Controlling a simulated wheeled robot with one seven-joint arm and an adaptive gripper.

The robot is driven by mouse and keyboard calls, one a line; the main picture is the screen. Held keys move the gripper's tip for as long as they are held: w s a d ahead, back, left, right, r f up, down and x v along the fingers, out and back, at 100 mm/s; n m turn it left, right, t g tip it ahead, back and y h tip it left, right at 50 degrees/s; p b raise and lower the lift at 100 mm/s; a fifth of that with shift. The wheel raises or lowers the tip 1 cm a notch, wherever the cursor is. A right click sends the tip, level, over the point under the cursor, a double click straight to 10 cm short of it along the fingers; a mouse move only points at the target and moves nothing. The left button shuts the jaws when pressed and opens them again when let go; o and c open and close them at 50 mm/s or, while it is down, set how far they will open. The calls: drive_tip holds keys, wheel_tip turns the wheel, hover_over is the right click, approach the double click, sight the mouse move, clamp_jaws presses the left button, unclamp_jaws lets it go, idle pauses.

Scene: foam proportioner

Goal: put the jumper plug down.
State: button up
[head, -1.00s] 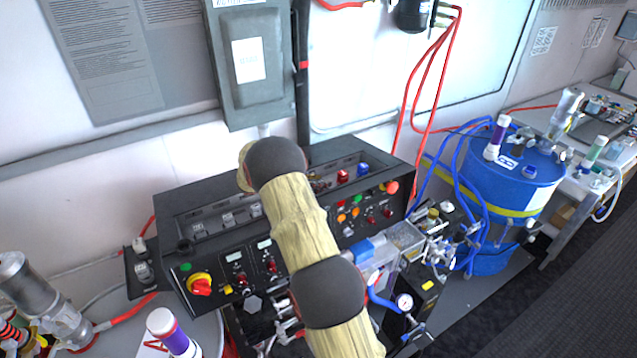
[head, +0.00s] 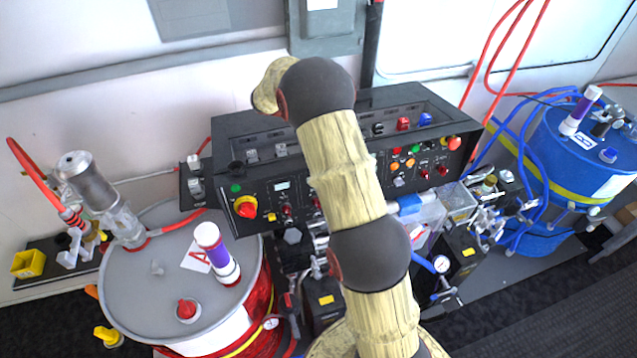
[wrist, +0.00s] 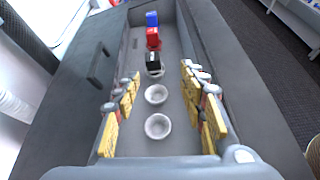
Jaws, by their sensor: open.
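In the wrist view my gripper (wrist: 163,84) is open, its yellow-padded fingers apart on either side of a dark recessed tray (wrist: 174,40). Nothing is held between them. A black plug (wrist: 153,62) stands ahead of the fingers in a pale ring. A red plug (wrist: 153,39) and a blue plug (wrist: 152,19) stand in line beyond it. Two empty pale round sockets, one nearer (wrist: 158,126) and one farther (wrist: 156,94), lie between the fingers. I cannot tell which plug is the jumper plug. In the head view my arm hides the gripper; the black plug (head: 378,129), red plug (head: 403,123) and blue plug (head: 425,119) show right of it.
The console front (head: 262,200) has knobs and lights below the tray. A grey-topped red drum (head: 150,290) stands at left and a blue drum (head: 590,150) at right. Red and blue hoses run near the console's right end. Raised tray walls flank the fingers.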

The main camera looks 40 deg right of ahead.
drive_tip(key=s+a+r+m+t+y, duration=0.2)
drive_tip(key=s+a+r+m+y, duration=0.15)
drive_tip(key=s+a+r, duration=0.4)
drive_tip(key=s+a+r+m+t+y, duration=0.2)
drive_tip(key=s+a+r+m+y, duration=0.15)
drive_tip(key=s+a, duration=0.65)
drive_tip(key=s+a+m+t+y, duration=0.2)
drive_tip(key=s+a+m, duration=0.1)
drive_tip(key=s+a, duration=0.4)
drive_tip(key=s+a+m+t+y, duration=0.3)
drive_tip(key=s+a, duration=0.4)
drive_tip(key=a, duration=0.5)
drive_tip(key=shift+s+r+m, duration=0.15)
drive_tip(key=shift+r+m, duration=0.15)
drive_tip(key=shift+f, duration=0.1)
wheel_tip(320, 180, down, 23)
drive_tip(key=b, duration=2.3)
drive_tip(key=shift+c, duration=0.2)
